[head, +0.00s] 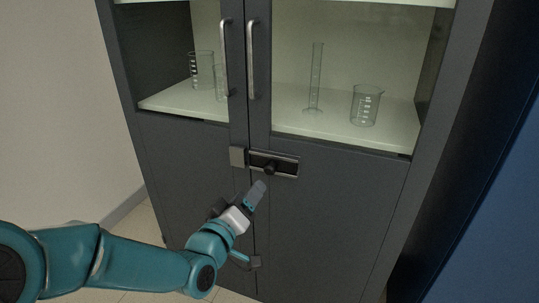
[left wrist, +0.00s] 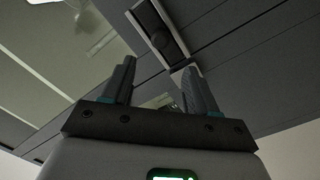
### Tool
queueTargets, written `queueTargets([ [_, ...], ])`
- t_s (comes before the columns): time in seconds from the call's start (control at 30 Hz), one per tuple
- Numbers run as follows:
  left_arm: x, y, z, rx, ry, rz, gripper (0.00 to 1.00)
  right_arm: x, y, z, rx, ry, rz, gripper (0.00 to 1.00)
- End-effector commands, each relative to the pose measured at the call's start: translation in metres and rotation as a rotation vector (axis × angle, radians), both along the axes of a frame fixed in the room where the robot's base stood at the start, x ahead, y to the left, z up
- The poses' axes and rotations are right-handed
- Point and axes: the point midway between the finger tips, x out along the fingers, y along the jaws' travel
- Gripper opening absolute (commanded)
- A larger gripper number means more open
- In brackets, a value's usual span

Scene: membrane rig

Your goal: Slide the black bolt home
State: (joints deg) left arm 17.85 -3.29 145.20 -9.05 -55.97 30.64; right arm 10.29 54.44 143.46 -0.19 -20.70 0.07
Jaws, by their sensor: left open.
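The black bolt (head: 270,168) is a dark knob in a slotted, pale-edged housing (head: 289,171) on the right cabinet door. The knob sits near the middle of the slot. A grey keeper block (head: 237,157) is on the left door, just left of the housing. I cannot tell whether the bolt's end enters it. My left gripper (head: 259,187) is open and empty, just below the bolt and apart from it. In the left wrist view, the open fingers (left wrist: 160,70) point toward the housing (left wrist: 178,47) and keeper (left wrist: 185,73). My right gripper is not in view.
The grey cabinet has two upright bar handles (head: 252,60) above the bolt. Behind the glass, beakers (head: 365,106) and a measuring cylinder (head: 316,80) stand on a white shelf (head: 290,122). A blue surface (head: 490,220) is at right.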

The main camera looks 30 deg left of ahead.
Motion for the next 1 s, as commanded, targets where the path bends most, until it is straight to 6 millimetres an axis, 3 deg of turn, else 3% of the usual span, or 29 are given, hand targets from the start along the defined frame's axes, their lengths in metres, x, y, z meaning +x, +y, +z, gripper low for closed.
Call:
queueTargets([
  [0.03, 0.005, 0.001, 0.007, -0.003, 0.007, -0.001, 0.58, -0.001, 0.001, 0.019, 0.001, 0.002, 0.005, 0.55],
  [0.1, 0.01, 0.001, 0.007, -0.006, 0.007, -0.002, 0.58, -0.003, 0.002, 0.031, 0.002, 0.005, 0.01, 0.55],
  [0.3, 0.06, 0.009, 0.002, -0.004, 0.001, -0.003, 0.58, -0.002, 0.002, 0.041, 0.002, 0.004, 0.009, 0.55],
  [0.5, 0.097, 0.017, 0.001, -0.004, 0.0, -0.002, 0.58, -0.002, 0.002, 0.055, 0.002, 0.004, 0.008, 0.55],
  [0.7, 0.115, 0.02, -0.001, -0.004, -0.001, -0.003, 0.58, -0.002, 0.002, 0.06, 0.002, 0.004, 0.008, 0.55],
  [1.0, 0.117, 0.021, -0.001, -0.004, -0.001, -0.002, 0.58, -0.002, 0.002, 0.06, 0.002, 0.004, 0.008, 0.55],
])
